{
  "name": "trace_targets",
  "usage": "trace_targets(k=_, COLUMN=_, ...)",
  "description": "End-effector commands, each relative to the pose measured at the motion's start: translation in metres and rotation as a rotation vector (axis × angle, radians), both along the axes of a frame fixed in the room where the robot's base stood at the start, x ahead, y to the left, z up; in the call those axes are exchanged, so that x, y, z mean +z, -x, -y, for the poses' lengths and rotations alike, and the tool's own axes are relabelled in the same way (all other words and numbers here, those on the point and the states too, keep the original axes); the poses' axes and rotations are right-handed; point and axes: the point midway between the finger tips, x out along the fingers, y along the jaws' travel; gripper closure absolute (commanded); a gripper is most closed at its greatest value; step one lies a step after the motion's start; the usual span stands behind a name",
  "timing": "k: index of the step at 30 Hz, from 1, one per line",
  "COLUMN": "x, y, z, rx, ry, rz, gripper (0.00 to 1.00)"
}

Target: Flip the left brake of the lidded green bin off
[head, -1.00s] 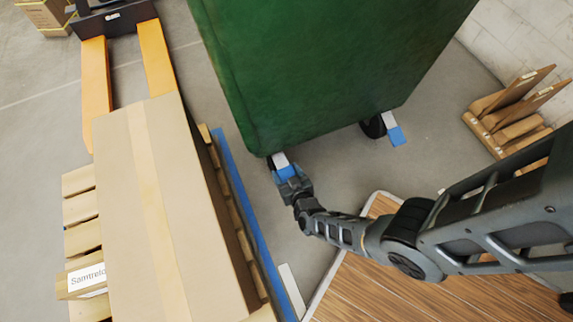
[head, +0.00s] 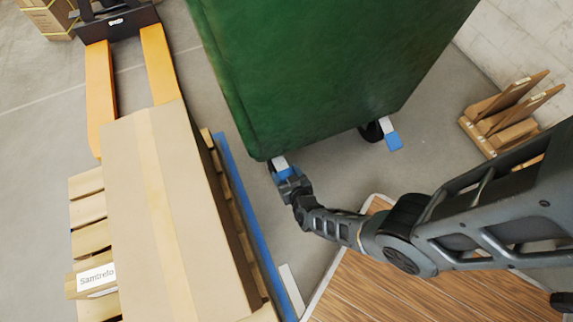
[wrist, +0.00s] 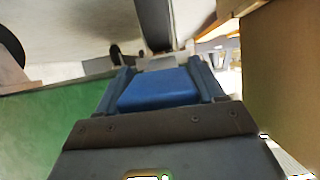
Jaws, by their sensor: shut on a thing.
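The green bin (head: 320,70) stands at the top centre of the head view, and its side also shows in the wrist view (wrist: 45,130). Its left brake, a blue-tipped pedal (head: 283,168) on a pale lever, sits at the lower left corner. My gripper (head: 290,184) is at this pedal. In the wrist view the blue pedal (wrist: 158,88) lies between the two fingers of my gripper (wrist: 160,80), which are shut on it. The right brake (head: 393,140), also blue-tipped, sticks out beside its dark wheel (head: 371,131). The bin's lid cannot be made out.
A large cardboard box (head: 165,210) on a wooden pallet (head: 88,209) stands close to the left of my gripper. A blue strip (head: 245,220) runs along the floor between. A wood-topped platform (head: 400,290) lies below my arm.

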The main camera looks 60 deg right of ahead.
Motion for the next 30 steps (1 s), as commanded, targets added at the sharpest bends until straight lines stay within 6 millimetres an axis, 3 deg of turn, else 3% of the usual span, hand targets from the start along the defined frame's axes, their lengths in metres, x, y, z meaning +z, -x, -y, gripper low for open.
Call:
trace_targets(k=7, x=0.002, y=-0.001, z=0.001, rx=-0.001, ry=0.002, rz=0.004, gripper=0.11)
trace_targets(k=17, x=0.006, y=0.004, z=-0.003, rx=0.0, ry=0.001, rz=0.002, gripper=0.11)
trace_targets(k=30, x=0.034, y=0.051, z=-0.034, rx=0.0, ry=0.002, rz=0.003, gripper=0.11)
